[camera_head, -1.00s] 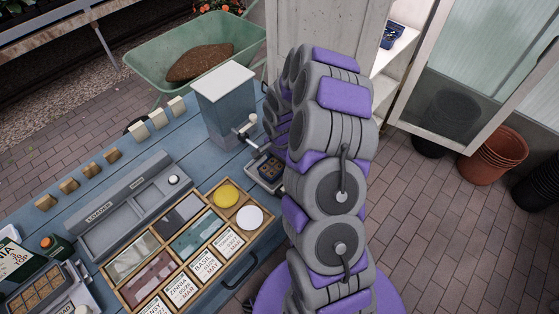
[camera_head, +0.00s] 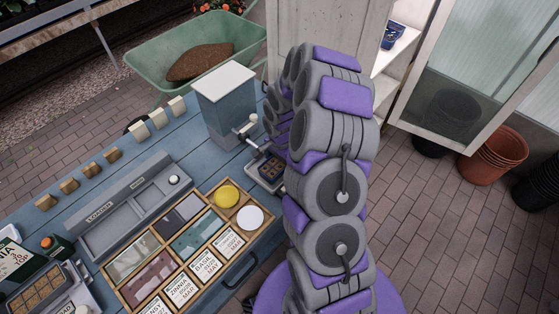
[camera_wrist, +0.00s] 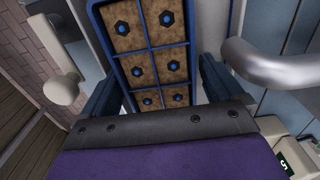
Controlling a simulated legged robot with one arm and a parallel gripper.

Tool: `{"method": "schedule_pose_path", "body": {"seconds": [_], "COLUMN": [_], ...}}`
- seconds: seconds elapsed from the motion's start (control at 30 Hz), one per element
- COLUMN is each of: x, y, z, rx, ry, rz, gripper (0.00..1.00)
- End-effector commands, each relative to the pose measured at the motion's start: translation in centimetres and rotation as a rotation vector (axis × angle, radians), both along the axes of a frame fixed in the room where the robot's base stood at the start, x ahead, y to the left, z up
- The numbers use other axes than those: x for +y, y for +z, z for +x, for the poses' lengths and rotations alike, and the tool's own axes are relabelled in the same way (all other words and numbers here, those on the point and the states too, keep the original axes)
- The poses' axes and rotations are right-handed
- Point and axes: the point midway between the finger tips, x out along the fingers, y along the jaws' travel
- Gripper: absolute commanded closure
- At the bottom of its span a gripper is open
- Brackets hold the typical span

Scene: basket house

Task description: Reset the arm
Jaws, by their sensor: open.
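My gripper (camera_wrist: 155,88) shows in the wrist view with its two dark fingers spread apart. Between and beyond them lies a blue-framed seed tray (camera_wrist: 148,50) with brown square cells, each with a dark, blue-centred spot. I cannot tell whether the fingers touch the tray. In the head view my grey and purple arm reaches up and away on the right of the bench. It hides the gripper there. The small dark tray (camera_head: 271,168) shows just left of the arm, at the foot of a grey-blue dispenser box (camera_head: 226,107) with a white lid.
A metal handle (camera_wrist: 275,62) is close to the right finger in the wrist view, and a pale knob (camera_wrist: 60,90) is at left. The blue bench (camera_head: 205,160) holds a loader and a divided seed drawer (camera_head: 173,255). A white cabinet door stands behind the arm.

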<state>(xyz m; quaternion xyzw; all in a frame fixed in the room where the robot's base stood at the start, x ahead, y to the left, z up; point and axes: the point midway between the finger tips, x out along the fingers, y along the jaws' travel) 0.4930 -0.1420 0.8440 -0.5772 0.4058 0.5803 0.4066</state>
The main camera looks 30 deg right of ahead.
Motion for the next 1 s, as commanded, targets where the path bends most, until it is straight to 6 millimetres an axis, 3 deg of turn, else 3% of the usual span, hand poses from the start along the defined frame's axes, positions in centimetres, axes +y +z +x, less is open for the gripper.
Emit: {"method": "schedule_pose_path", "body": {"seconds": [1.0], "x": [-0.1], "y": [5.7], "z": [0.1], "rx": [-0.002], "ry": [0.0], "rz": [-0.002], "gripper": [0.0]}}
